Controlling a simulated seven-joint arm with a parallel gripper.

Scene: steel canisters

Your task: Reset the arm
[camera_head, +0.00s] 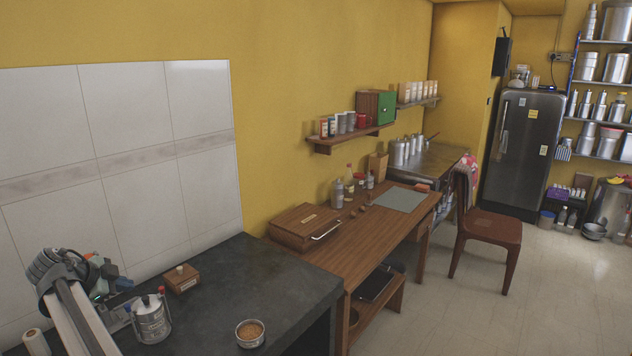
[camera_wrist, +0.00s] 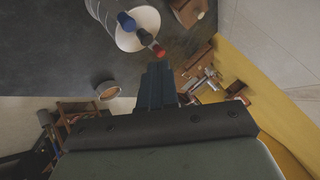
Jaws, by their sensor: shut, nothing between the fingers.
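My gripper shows in the wrist view (camera_wrist: 157,88) with its dark fingers together and nothing between them. In the head view my arm is at the lower left, over the dark counter, and I cannot make out the fingertips there. A steel canister (camera_head: 152,324) stands upright on the counter just right of my arm. It also shows at the top of the wrist view (camera_wrist: 128,39), apart from the fingertips in the picture, with blue and red parts near it.
A small wooden box (camera_head: 181,278) stands behind the canister. A round tin with brown contents (camera_head: 250,332) is near the counter's front edge. The dark counter (camera_head: 255,275) is bare between them. A wooden desk (camera_head: 365,240) adjoins on the right; a tiled wall (camera_head: 120,150) rises behind.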

